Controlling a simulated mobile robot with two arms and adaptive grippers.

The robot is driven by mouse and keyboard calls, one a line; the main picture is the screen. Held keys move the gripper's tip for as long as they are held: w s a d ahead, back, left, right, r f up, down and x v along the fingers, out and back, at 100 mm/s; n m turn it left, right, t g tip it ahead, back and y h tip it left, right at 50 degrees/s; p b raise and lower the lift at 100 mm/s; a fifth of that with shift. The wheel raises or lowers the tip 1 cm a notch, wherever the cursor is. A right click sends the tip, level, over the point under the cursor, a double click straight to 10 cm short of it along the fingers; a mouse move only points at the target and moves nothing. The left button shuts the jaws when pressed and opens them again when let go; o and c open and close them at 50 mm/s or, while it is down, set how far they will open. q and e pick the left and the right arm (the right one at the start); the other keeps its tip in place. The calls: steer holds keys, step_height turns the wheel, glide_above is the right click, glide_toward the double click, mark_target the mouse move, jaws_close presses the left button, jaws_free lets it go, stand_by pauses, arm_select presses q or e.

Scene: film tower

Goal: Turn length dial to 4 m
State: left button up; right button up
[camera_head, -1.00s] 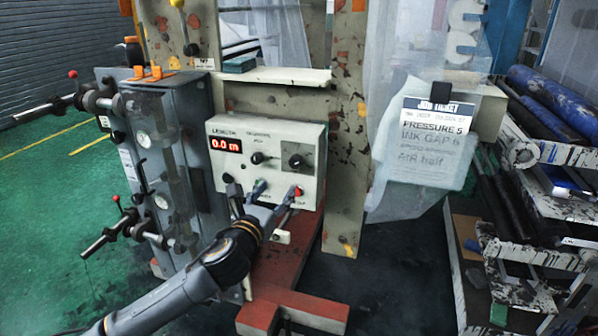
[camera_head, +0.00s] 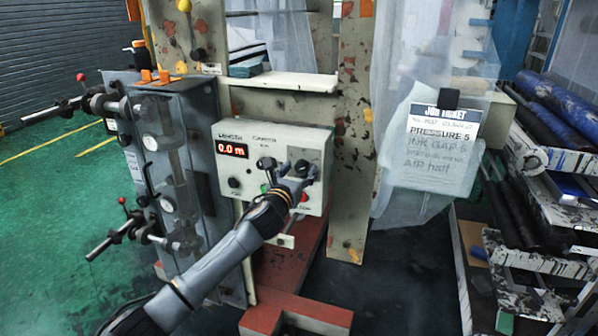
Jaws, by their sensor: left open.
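The cream control box (camera_head: 232,177) stands in the middle of the head view. Its red length display (camera_head: 233,149) reads 0.0 m. A black knob (camera_head: 268,163) sits near the panel's middle, and smaller controls lie below it. The dial at the panel's upper right is largely hidden behind my gripper. My left gripper (camera_head: 291,167) is open in front of the panel's right half, with its fingers spread near that dial. I cannot tell whether it touches the dial. My right gripper is not in view.
A grey cabinet with levers (camera_head: 160,160) stands left of the box. A job ticket (camera_head: 440,150) hangs on plastic sheeting at the right. Blue rollers (camera_head: 560,107) fill a rack at far right. A red base beam (camera_head: 290,285) lies below the box.

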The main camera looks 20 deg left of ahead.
arm_select(q)
steer(key=shift+c, duration=0.4)
steer(key=c, duration=1.1)
